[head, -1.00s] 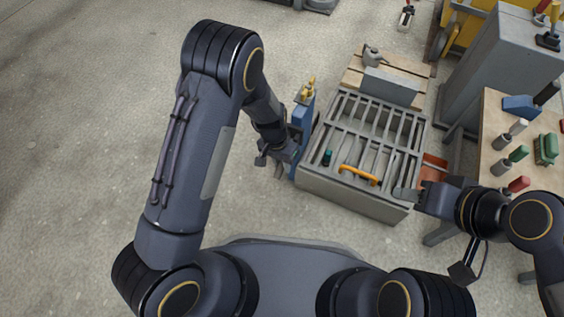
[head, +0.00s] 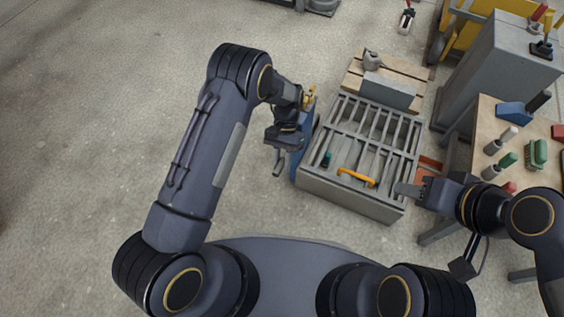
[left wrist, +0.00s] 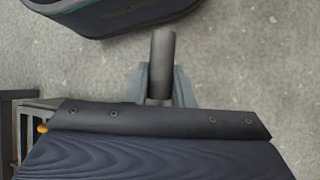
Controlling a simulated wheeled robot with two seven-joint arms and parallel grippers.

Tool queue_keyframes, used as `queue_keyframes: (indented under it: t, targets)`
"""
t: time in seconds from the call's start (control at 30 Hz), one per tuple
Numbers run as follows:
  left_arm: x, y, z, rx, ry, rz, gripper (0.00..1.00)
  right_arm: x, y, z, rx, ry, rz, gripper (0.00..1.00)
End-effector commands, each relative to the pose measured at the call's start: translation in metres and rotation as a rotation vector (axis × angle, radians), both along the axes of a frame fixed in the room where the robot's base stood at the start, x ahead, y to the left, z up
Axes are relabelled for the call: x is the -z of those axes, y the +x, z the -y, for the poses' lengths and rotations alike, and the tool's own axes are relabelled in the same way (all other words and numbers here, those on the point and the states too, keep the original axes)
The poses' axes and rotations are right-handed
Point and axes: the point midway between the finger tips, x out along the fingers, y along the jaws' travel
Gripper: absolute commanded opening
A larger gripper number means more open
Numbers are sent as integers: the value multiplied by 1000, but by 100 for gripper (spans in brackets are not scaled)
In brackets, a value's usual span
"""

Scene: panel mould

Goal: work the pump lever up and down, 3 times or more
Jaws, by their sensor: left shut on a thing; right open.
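The pump (head: 303,132) is a blue upright body with yellow fittings on top, at the left side of the grey mould. The grey end of the pump lever (head: 277,168) sticks out below my left gripper (head: 279,149). In the left wrist view the dark rounded lever (left wrist: 162,52) stands between the two fingers of the left gripper (left wrist: 161,88), which is shut on it. The rest of the lever is hidden by the gripper and arm. My right gripper (head: 409,190) is open beside the mould's near right corner, away from the pump.
The slatted grey mould (head: 345,198) with an orange handle (head: 357,177) stands just right of the pump. A wooden pallet (head: 352,72) lies behind it. A workbench (head: 486,122) with several tools is at the right. The floor left of the pump is clear.

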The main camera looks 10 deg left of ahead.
Motion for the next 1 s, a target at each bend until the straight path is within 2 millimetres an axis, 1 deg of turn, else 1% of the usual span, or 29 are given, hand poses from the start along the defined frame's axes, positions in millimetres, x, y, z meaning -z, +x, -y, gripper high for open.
queue_keyframes:
  t: [0.2,0.53,0.57,0.7,0.73,1.0]
  targets:
    - [-3,0,0,0,10,-30,0,0,0,0,0,0,0,43]
    - [-3,0,0,0,11,-32,0,0,0,0,0,0,0,43]
    - [-3,0,0,0,11,-32,23,0,0,0,0,0,0,43]
    - [-3,0,0,1,10,-31,41,0,0,0,0,0,0,43]
    - [-3,0,0,1,10,-31,43,0,0,0,0,0,0,43]
    - [-4,0,0,1,10,-31,43,0,0,0,0,0,0,43]
